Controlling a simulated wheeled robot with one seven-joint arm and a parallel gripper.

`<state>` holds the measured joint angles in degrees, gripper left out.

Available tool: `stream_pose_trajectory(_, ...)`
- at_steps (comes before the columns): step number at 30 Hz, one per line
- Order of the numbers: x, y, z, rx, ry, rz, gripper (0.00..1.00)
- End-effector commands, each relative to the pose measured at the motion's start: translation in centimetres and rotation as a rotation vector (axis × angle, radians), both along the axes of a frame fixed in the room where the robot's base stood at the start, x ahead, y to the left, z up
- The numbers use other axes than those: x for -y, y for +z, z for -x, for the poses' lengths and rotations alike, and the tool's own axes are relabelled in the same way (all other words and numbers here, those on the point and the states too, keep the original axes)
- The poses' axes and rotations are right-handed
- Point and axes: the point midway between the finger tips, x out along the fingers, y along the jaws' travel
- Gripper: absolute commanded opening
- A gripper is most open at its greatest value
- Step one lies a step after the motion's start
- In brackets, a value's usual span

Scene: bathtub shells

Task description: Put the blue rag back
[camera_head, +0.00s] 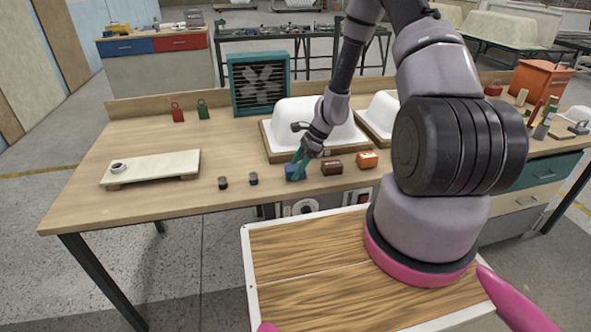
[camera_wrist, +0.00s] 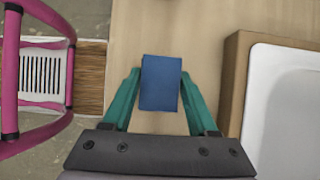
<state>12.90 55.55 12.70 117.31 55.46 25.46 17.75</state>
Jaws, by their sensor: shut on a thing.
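The blue rag (camera_head: 292,173) is a small folded block near the front edge of the wooden workbench, at the left end of a short row with a brown block (camera_head: 331,168) and an orange block (camera_head: 367,160). My gripper (camera_head: 299,168) reaches down onto it from above. In the wrist view the blue rag (camera_wrist: 161,82) sits between the two teal fingers of my gripper (camera_wrist: 160,95), which are shut on it. I cannot tell whether the rag rests on the bench or is slightly raised.
Two white tub shells (camera_head: 290,115) (camera_head: 381,107) on wooden bases stand behind the row. Two small dark cylinders (camera_head: 223,183) (camera_head: 253,178) stand to the left. A pale board (camera_head: 150,170) lies further left. A green fan box (camera_head: 258,82) stands at the back. The bench's left middle is clear.

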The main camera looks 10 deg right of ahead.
Motion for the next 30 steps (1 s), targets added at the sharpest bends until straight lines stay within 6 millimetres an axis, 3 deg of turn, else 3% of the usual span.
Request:
stream_pose_trajectory(11,0.0,-0.5,0.0,0.0,0.001,0.0,0.0)
stream_pose_trajectory(12,0.0,-0.5,0.0,0.0,0.001,0.001,0.67)
stream_pose_trajectory(14,0.0,-0.5,0.0,0.001,0.002,0.001,0.89)
stream_pose_trajectory(24,0.0,-0.3,0.0,0.001,0.002,0.001,0.89)
stream_pose_trajectory(30,1.2,1.8,-0.1,0.004,0.0,0.002,0.89)
